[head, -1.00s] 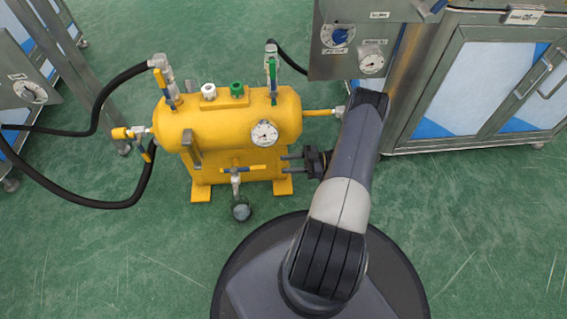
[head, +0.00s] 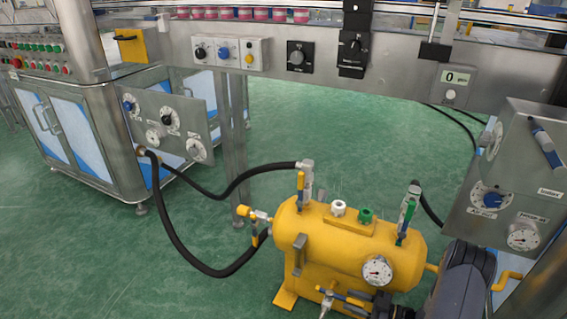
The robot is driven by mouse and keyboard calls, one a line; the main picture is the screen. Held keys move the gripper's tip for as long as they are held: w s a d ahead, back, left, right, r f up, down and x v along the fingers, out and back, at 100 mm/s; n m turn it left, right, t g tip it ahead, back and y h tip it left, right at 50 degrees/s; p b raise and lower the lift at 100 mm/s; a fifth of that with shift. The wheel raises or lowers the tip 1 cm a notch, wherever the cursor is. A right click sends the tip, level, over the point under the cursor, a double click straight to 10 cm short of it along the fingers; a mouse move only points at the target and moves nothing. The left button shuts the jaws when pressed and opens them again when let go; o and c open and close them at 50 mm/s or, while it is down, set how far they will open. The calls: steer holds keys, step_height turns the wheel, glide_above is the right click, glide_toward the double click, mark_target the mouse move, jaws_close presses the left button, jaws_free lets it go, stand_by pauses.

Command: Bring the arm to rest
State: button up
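My arm (head: 458,287) shows at the bottom right, with its lower part cut off by the picture's edge. My gripper (head: 380,304) is a small dark shape at the bottom edge, in front of the yellow tank (head: 330,238). Its fingers are too small and too cut off to tell how they stand, and I see nothing held in it. The tank lies on its side on feet on the green floor, with a round gauge (head: 377,270), a white knob (head: 338,208) and a green knob (head: 365,215).
Black hoses (head: 190,262) run from the tank to a steel cabinet (head: 92,140) on the left. A steel control panel (head: 510,190) stands close to my arm on the right. A conveyor frame (head: 270,58) crosses the back. The green floor (head: 130,270) is clear at lower left.

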steer(key=shift+s+t, duration=0.2)
steer(key=shift+t, duration=0.1)
steer(key=shift+w+d, duration=0.15)
steer(key=p+v, duration=0.3)
steer(key=v, duration=0.7)
steer(key=shift+g, duration=0.4)
steer(key=b+x, duration=0.3)
steer(key=x, duration=0.7)
steer(key=shift+w, duration=0.3)
steer(key=shift+s+r+m+t+h, duration=0.2)
steer(key=shift+s+m+t+h, duration=0.1)
steer(key=shift+t, duration=0.2)
steer(key=shift+s+m+t+h, duration=0.3)
steer(key=shift+m+t, duration=0.1)
steer(key=shift+t, duration=0.2)
